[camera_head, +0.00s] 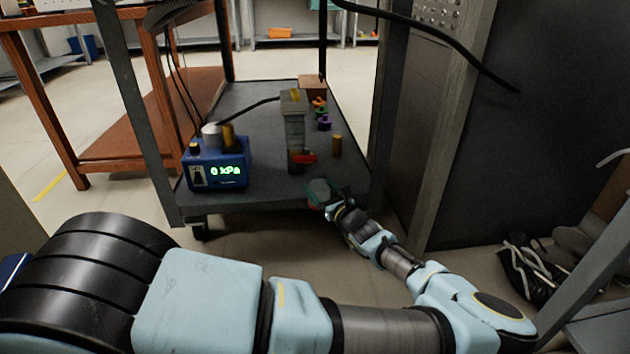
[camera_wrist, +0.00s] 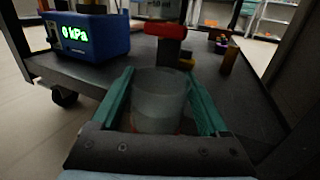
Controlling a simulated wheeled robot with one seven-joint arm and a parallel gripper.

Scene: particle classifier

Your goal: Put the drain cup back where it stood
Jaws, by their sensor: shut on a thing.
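My gripper (camera_head: 325,192) is at the front edge of the cart's lower shelf, right of its middle. In the wrist view its two green fingers (camera_wrist: 160,100) are shut on a translucent grey cup (camera_wrist: 158,98), the drain cup, one finger on each side. The cup looks upright; its underside is hidden by the gripper. Just beyond it stands a tall clear column (camera_head: 295,135) with a red valve handle (camera_head: 304,157) low on its front. The red handle also shows beyond the cup in the wrist view (camera_wrist: 165,30). I cannot tell whether the cup touches the shelf.
A blue pump box (camera_head: 219,165) reading 0 kPa stands left on the shelf (camera_head: 260,195). A brass cylinder (camera_head: 337,146) stands right of the column, with small coloured parts (camera_head: 323,122) behind. Cart posts (camera_head: 135,105) rise at both sides. A hose runs from the box to the column.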

